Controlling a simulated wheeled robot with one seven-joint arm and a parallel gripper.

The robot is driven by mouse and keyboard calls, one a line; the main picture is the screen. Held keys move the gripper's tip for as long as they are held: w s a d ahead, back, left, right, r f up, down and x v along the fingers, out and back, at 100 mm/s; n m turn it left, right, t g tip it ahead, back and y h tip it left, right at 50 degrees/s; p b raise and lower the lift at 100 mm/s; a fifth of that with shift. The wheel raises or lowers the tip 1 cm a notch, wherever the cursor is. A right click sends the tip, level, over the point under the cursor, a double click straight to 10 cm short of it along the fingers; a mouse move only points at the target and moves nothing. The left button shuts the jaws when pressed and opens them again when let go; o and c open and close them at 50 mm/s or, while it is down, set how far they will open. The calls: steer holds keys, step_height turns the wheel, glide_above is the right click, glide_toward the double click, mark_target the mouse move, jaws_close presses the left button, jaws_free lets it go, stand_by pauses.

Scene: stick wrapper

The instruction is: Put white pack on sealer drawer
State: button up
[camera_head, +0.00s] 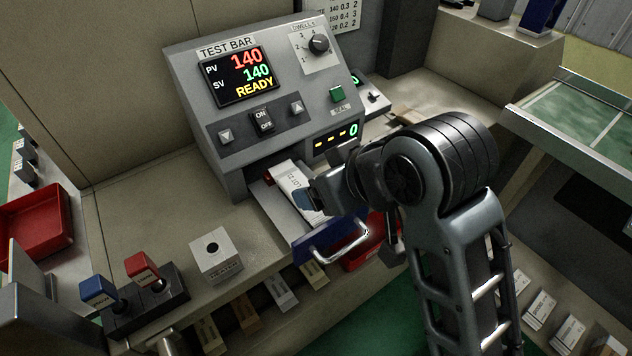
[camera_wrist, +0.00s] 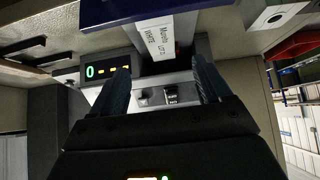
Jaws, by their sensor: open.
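The sealer drawer (camera_head: 272,204) is pulled out of the grey machine, with a blue front and metal handle. The white pack (camera_head: 291,178) lies lengthwise along the drawer, its far end near the machine's slot. My gripper (camera_head: 312,194) is over the drawer at the pack's near end, partly hiding it. In the wrist view, the two dark fingers (camera_wrist: 162,66) are spread apart. The pack's printed end, reading WHITE (camera_wrist: 158,42), shows between and beyond the fingertips, with gaps on both sides. The blue drawer front (camera_wrist: 120,10) is at that view's top. Whether the pack rests fully on the drawer floor is unclear.
The machine's panel (camera_head: 240,75) reads 140, 140 and READY.

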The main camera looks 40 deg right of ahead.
steer(key=shift+p+v, duration=1.5)
steer(key=shift+p, duration=0.45)
steer(key=s+a+f+t, duration=0.1)
steer(key=s+a+f, duration=0.1)
steer(key=s+a+f+m+t, duration=0.1)
steer(key=s+a+f, duration=0.1)
steer(key=shift+s, duration=0.3)
steer(key=s+d+r+t, duration=0.1)
steer(key=s+d+t, duration=0.1)
steer(key=s, duration=0.8)
steer(key=s+d+r+n+t, duration=0.1)
steer(key=s+d+t, duration=0.1)
steer(key=s, duration=0.9)
steer(key=shift+r+t, duration=0.3)
steer(key=shift+r, duration=0.1)
